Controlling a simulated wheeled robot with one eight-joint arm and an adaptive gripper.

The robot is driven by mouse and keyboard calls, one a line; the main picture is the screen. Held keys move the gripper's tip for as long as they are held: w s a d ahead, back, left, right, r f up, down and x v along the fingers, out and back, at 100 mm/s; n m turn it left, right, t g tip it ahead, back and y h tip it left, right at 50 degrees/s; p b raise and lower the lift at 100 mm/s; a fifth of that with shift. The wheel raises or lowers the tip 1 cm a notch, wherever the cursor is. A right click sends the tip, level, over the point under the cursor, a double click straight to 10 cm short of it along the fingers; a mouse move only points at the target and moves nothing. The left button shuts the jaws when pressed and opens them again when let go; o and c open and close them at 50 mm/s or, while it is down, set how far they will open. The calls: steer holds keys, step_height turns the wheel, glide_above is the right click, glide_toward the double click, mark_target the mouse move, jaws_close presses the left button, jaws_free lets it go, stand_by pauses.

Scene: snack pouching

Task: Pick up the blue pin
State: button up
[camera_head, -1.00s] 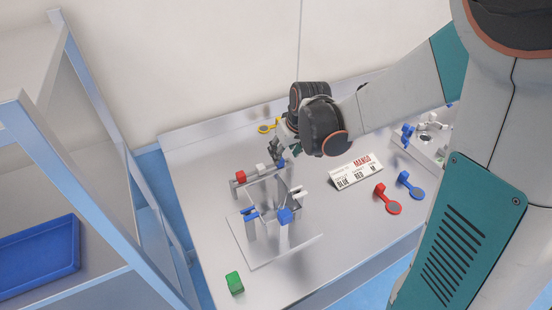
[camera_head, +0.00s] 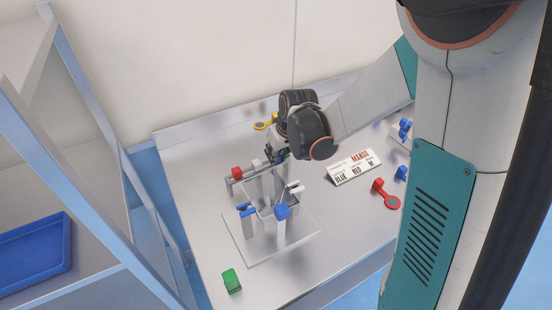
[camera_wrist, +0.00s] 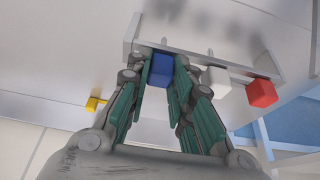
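In the head view my gripper (camera_head: 276,154) is at the rack's right end and hides most of the blue pin. A white pin (camera_wrist: 216,82) and a red pin (camera_wrist: 261,93) stand along the same rack. They also show in the head view, white (camera_head: 257,164) and red (camera_head: 237,173).
A fixture plate (camera_head: 300,242) with blue-topped posts stands in front of the rack. A sign (camera_head: 352,167) and a red spoon-like tool (camera_head: 386,194) lie to the right. A yellow one (camera_head: 264,124) is behind, a green block (camera_head: 231,280) at the front. A shelf holds a blue tray (camera_head: 35,262).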

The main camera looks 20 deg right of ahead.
steer(key=shift+r, duration=0.15)
step_height(320, 180, up, 20)
steer(key=p, duration=0.6)
steer(key=shift+s+f, duration=0.1)
steer(key=shift+f, duration=0.1)
